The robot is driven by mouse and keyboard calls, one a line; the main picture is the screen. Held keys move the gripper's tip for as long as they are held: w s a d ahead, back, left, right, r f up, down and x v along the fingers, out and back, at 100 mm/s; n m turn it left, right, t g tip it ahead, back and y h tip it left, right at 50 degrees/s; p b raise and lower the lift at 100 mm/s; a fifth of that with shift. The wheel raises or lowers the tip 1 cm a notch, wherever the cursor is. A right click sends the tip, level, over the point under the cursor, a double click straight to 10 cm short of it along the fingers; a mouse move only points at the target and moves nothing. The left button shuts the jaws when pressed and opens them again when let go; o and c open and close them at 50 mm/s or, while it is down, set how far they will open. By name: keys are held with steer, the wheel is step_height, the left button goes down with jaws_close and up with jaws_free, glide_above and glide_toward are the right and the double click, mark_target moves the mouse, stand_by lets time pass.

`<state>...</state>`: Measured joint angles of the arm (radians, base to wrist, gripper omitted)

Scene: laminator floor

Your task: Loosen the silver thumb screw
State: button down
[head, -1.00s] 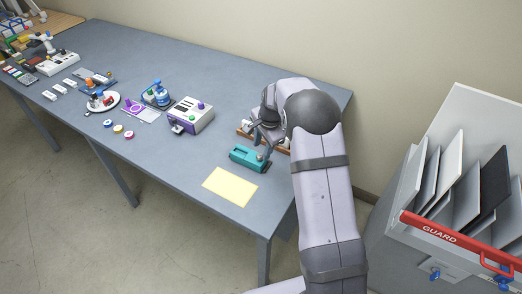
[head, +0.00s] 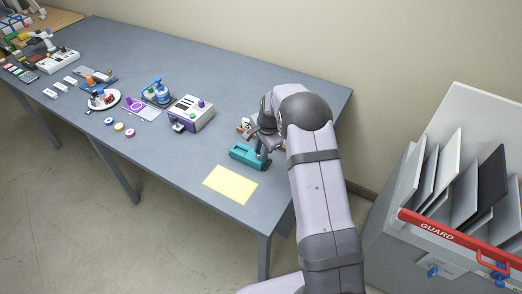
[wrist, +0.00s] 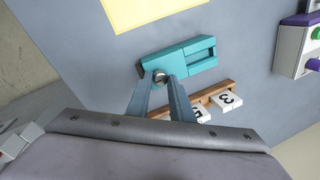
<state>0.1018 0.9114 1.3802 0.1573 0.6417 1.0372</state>
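The silver thumb screw (wrist: 160,76) shows as a small round grey head at one end of a teal block (wrist: 193,55) in the wrist view. The teal block also shows in the head view (head: 243,153), lying on the table just left of my gripper. My gripper (wrist: 161,79) points down at that end of the block, with one finger on each side of the screw head. The fingers look apart, with a narrow gap to the screw; contact is not clear. In the head view my arm and gripper (head: 264,152) hide the screw.
A yellow sheet (head: 230,184) lies in front of the block. A purple-and-white device (head: 190,113) stands to the left. A cart with a red guard bar (head: 440,233) stands at right.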

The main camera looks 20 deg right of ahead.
steer(key=shift+n+b, duration=0.3)
steer(key=shift+n, duration=0.1)
steer(key=n+b, duration=0.1)
steer(key=n+y+b, duration=0.1)
steer(key=n, duration=0.1)
steer(key=shift+w+d+f+n, duration=0.1)
steer(key=shift+w+d+n, duration=0.1)
steer(key=shift+n, duration=0.1)
steer(key=n+g+b, duration=0.1)
steer(key=n, duration=0.5)
steer(key=n+g, duration=0.1)
steer(key=n, duration=0.2)
steer(key=shift+w+d+y, duration=0.1)
steer(key=shift+w+y, duration=0.1)
steer(key=shift+y, duration=0.2)
steer(key=shift+w+n+g+p, duration=0.15)
steer(key=shift+n+g, duration=0.15)
steer(key=shift+n, duration=0.85)
steer(key=shift+n+g+p, duration=0.15)
steer(key=shift+n+g, duration=0.15)
steer(key=shift+n, duration=0.85)
steer(key=c, duration=1.6)
jaws_free()
steer(key=shift+o, duration=0.2)
